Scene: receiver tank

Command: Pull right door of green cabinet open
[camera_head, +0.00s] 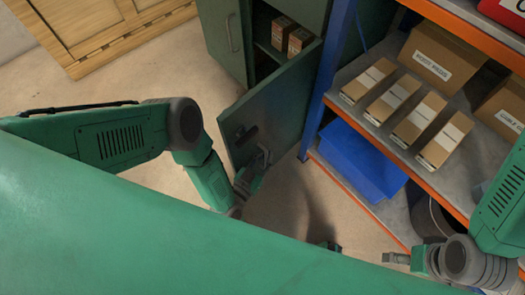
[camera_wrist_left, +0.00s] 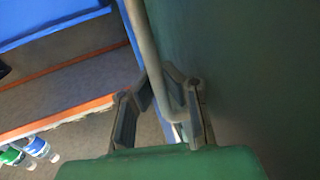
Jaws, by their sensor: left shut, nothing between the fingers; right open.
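The green cabinet (camera_head: 229,38) stands at the top of the head view with its left door closed. Its right door (camera_head: 285,95) is swung well out, so the inside shows. In the left wrist view the metal door handle (camera_wrist_left: 148,45) runs down to my left gripper's fingers (camera_wrist_left: 160,100). My right gripper (camera_head: 398,259) is open and empty at the lower right, away from the cabinet.
A shelf rack with a blue post (camera_head: 335,60) and orange beams stands right of the open door, holding cardboard boxes (camera_head: 442,55) and a blue bin (camera_head: 362,160). Small boxes (camera_head: 299,40) sit inside the cabinet. A wooden crate (camera_head: 95,25) is at the top left. Floor left of the door is clear.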

